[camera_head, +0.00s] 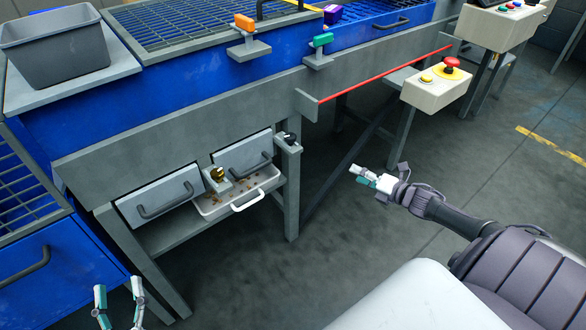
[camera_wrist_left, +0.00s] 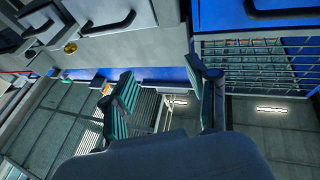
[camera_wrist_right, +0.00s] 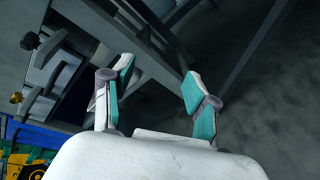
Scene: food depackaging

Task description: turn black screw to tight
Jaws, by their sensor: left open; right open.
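The black screw (camera_head: 290,138) is a small dark knob on a grey bracket at the right end of the drawers under the machine. In the right wrist view, a dark knob at the upper left (camera_wrist_right: 30,41) appears to be the same screw. My right gripper (camera_head: 358,174) is open and empty, to the right of the screw and well apart from it; its open fingers also show in the right wrist view (camera_wrist_right: 158,72). My left gripper (camera_head: 118,290) is open and empty at the bottom left, far from the screw; its fingers frame the left wrist view (camera_wrist_left: 160,72).
A brass knob (camera_head: 217,174) sits between two handled drawer fronts, above a pulled-out white tray (camera_head: 240,203) with brown crumbs. A red bar (camera_head: 385,74) and a control box with a red button (camera_head: 440,88) stand at right. The floor (camera_head: 330,255) between my grippers is clear.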

